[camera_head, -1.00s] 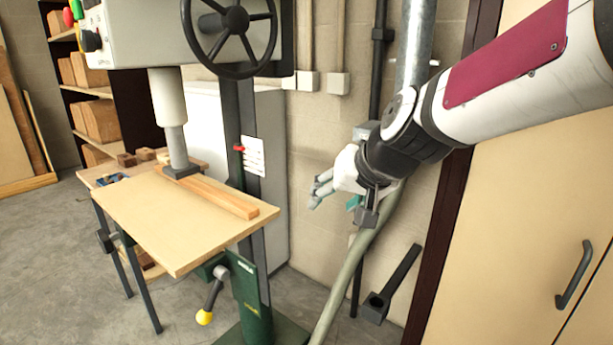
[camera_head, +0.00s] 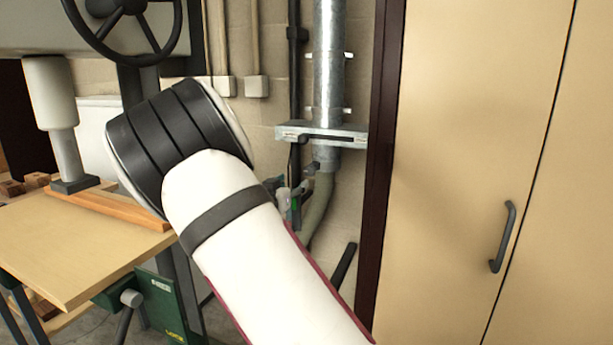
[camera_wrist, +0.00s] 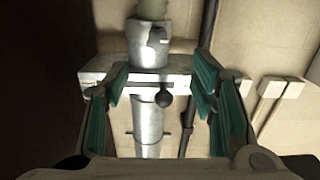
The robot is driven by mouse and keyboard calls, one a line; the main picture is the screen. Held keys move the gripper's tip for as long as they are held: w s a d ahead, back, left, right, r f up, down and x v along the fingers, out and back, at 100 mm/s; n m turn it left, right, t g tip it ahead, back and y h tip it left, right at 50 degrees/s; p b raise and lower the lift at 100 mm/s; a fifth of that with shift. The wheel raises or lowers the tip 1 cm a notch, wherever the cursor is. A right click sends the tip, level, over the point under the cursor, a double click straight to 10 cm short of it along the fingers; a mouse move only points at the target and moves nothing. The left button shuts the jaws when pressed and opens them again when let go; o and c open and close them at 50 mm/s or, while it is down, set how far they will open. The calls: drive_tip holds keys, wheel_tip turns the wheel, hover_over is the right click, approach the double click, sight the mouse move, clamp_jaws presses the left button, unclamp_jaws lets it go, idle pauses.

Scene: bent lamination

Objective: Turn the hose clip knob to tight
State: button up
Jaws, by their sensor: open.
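The grey-green hose (camera_head: 319,207) hangs below the metal duct, and its top also shows in the wrist view (camera_wrist: 152,9). A small dark block, seemingly the clip knob (camera_head: 312,168), sits at the hose's upper end. In the wrist view, which is upside down, a metal collar (camera_wrist: 148,52) rings the hose end, with a dark part (camera_wrist: 157,35) on it. My gripper (camera_wrist: 160,92) is open, its green-padded fingers wide apart with nothing between them touching. In the head view my gripper (camera_head: 291,203) is low beside the hose, mostly hidden by my arm.
A metal gate plate (camera_head: 345,133) crosses the duct (camera_head: 328,70) above the hose. A black round handle end (camera_wrist: 163,99) shows near it in the wrist view. A tan cabinet (camera_head: 450,150) stands right, a drill press table (camera_head: 75,245) left.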

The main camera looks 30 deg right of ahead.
sight(309, 170)
drive_tip(key=shift+h, duration=0.3)
drive_tip(key=b+x, duration=0.1)
drive_tip(key=x, duration=1.3)
drive_tip(key=shift+b, duration=0.35)
drive_tip(key=c, duration=1.2)
